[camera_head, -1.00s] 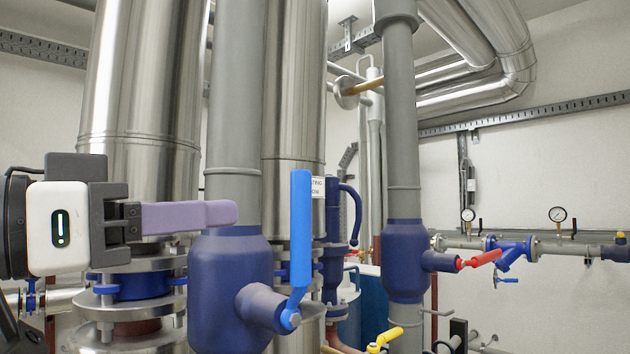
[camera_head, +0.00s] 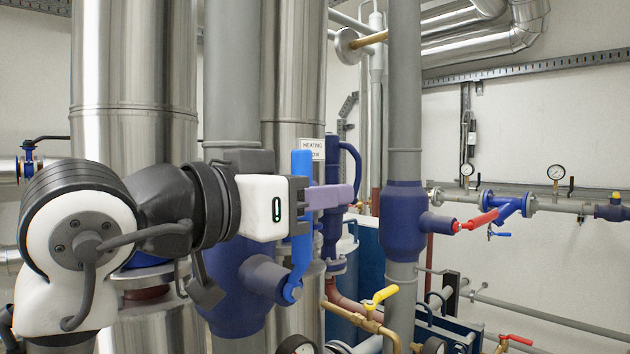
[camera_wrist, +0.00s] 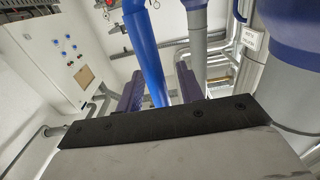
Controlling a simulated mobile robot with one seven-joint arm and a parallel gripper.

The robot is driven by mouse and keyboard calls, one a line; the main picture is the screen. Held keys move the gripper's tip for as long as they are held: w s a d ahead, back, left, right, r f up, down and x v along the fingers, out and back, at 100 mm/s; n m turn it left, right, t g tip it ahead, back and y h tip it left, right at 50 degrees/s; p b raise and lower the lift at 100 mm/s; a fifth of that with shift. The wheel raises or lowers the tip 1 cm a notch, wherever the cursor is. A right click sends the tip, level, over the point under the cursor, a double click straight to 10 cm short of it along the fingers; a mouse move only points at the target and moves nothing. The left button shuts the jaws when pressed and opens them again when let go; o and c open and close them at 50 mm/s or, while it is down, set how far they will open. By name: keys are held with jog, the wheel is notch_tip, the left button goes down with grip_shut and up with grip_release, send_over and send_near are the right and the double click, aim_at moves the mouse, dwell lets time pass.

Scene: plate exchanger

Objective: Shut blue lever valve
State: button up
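The blue lever (camera_head: 302,262) stands upright on the stub of a dark blue valve body (camera_head: 235,305) in the grey vertical pipe. My gripper (camera_head: 335,197) comes in from the left at the lever's middle height. In the wrist view, the lever (camera_wrist: 144,50) runs between the two purple fingers of my gripper (camera_wrist: 160,88), with a gap visible on each side. The gripper is open around the lever. Contact cannot be told.
A second dark blue valve with a red lever (camera_head: 478,221) is on the right pipe. A yellow-handled valve (camera_head: 380,296) sits below right. Large metal-clad pipes (camera_head: 133,90) stand behind my arm.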

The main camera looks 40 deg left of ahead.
jog(key=shift+w, duration=0.15)
grip_shut()
jog(key=shift+w, duration=0.15)
